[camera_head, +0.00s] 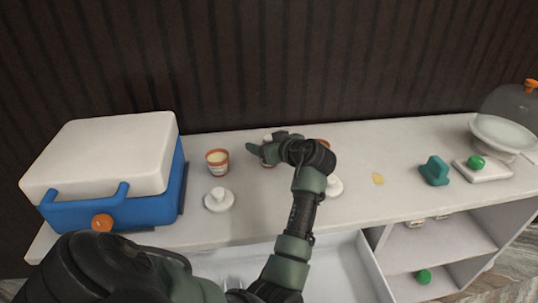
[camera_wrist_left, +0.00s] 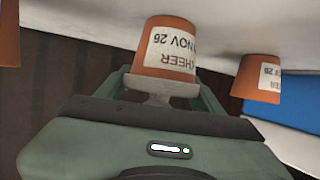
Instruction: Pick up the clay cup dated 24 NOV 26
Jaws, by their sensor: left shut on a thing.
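An orange clay cup (camera_wrist_left: 166,47) with a white label shows upside down in the left wrist view, between the fingers of my left gripper (camera_wrist_left: 166,88). The label reads "HEER" and "NOV 26"; its day number is out of sight around the curve. A whitish lid-like piece lies at its top end. In the head view my left gripper (camera_head: 268,149) is over the counter and mostly hides this cup. It is shut on the cup. A second clay cup (camera_wrist_left: 259,80) shows "26" on its label. My right gripper is not in view.
An open cup (camera_head: 217,162) stands left of the gripper, near a white knobbed lid (camera_head: 219,200). Another lid (camera_head: 335,187) lies right of my arm. A blue cooler (camera_head: 110,208) fills the left end. A teal object (camera_head: 435,171) stands right.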

